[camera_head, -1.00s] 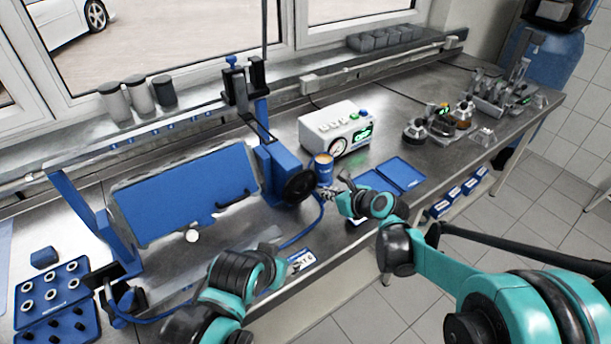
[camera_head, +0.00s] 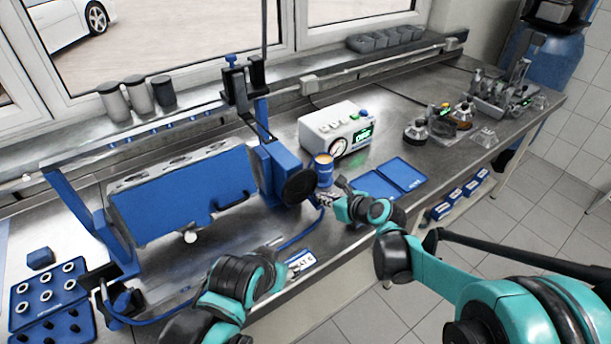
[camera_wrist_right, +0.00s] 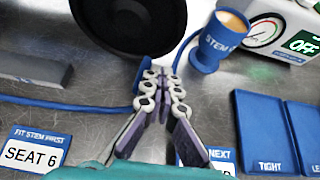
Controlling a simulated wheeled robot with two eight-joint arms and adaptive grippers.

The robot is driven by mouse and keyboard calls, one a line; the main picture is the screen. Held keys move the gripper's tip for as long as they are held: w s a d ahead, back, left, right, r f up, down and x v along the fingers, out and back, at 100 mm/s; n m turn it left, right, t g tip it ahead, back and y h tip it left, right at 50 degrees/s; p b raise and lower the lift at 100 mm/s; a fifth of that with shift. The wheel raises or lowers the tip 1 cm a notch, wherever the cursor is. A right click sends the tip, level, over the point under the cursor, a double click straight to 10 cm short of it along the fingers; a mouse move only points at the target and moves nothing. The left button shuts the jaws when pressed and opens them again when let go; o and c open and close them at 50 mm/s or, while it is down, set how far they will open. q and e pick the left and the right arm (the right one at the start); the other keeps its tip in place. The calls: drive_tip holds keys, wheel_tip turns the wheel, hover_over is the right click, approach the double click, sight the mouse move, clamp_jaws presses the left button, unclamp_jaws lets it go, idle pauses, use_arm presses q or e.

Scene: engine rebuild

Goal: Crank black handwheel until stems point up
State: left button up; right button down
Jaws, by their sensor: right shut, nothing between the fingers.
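The black handwheel (camera_head: 299,186) sits on the right end of the blue fixture; it also fills the top of the right wrist view (camera_wrist_right: 130,22). The blue cylinder-head block (camera_head: 182,200) hangs in the fixture, its grey upper face with round openings partly visible at the top. No stems can be made out. My right gripper (camera_head: 324,197) is beside the handwheel, apart from it; in the right wrist view its fingers (camera_wrist_right: 163,80) are shut with nothing between them, just below the wheel's rim. My left arm comes in at the bottom, its gripper not clearly seen.
A blue cup (camera_head: 324,171) labelled STEM stands right of the handwheel, close to my right gripper. Behind it is a white gauge box (camera_head: 338,130) reading OFF. Blue trays (camera_head: 401,174) lie to the right. A blue hose (camera_head: 303,236) runs along the bench front.

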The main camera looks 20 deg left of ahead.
sight(316, 206)
drive_tip(key=shift+s, duration=0.1)
use_arm(q)
drive_tip(key=shift+f+b, duration=0.3)
drive_tip(key=shift+b, duration=0.05)
use_arm(e)
drive_tip(key=shift+s+a+f, duration=0.15)
drive_tip(key=shift+s+f, duration=0.05)
drive_tip(key=shift+f, duration=0.15)
use_arm(q)
drive_tip(key=shift+f, duration=0.25)
use_arm(e)
drive_tip(key=shift+s+a+f, duration=0.25)
drive_tip(key=shift+s+a, duration=0.05)
use_arm(q)
drive_tip(key=shift+f+b, duration=0.25)
drive_tip(key=shift+b, duration=0.2)
use_arm(e)
drive_tip(key=shift+s+a+f, duration=0.2)
drive_tip(key=shift+s+f, duration=0.05)
drive_tip(key=shift+s, duration=0.05)
drive_tip(key=shift+s+a, duration=0.1)
